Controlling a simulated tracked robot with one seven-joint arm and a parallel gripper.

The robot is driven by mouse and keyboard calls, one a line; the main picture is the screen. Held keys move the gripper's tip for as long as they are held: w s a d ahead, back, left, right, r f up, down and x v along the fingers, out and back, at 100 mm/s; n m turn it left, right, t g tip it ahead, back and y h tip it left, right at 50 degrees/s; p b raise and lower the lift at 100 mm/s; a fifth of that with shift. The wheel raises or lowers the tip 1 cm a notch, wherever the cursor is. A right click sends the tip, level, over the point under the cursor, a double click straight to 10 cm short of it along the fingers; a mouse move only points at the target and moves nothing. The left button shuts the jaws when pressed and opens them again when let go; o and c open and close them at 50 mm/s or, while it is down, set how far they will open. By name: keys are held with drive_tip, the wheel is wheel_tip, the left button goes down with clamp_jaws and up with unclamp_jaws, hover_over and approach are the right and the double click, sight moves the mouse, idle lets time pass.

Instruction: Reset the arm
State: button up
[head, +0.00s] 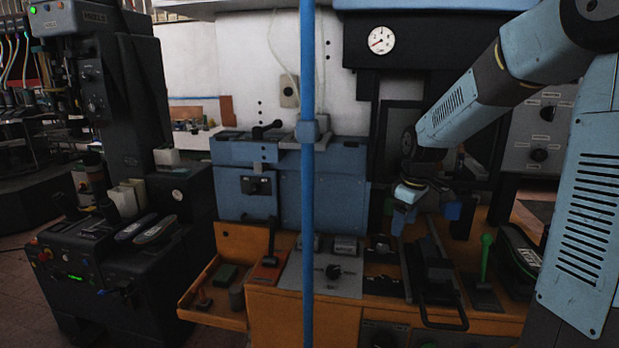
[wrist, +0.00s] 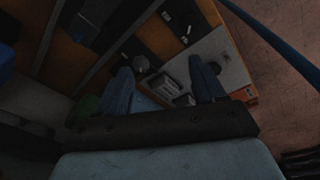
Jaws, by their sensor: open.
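My arm reaches in from the upper right of the head view and bends down over the orange workbench (head: 275,312). My gripper (head: 424,212) hangs in front of the dark press (head: 400,85), above the right part of the bench. In the wrist view my gripper (wrist: 165,80) shows two blue fingers spread apart, with nothing between them but the bench below. The gripper is open and empty. A green-handled lever (head: 485,255) stands on the bench to the right of the gripper. A black-handled lever (head: 270,240) stands on the left part of the bench.
A blue vertical pole (head: 307,180) stands in front of the bench. A black machine (head: 150,265) with shoe parts is at the left. An open orange tray (head: 215,312) juts from the bench's left. A dark shoe (head: 520,262) lies at the right.

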drive_tip(key=s+r+m+t, duration=0.2)
drive_tip(key=s+r+m, duration=0.2)
drive_tip(key=s, duration=0.9)
drive_tip(key=s+r+m+t, duration=0.2)
drive_tip(key=s+r+m, duration=0.3)
drive_tip(key=s, duration=0.9)
wheel_tip(320, 180, up, 3)
drive_tip(key=shift+a+f+h, duration=0.15)
drive_tip(key=shift+a+h, duration=0.15)
drive_tip(key=shift+a, duration=0.15)
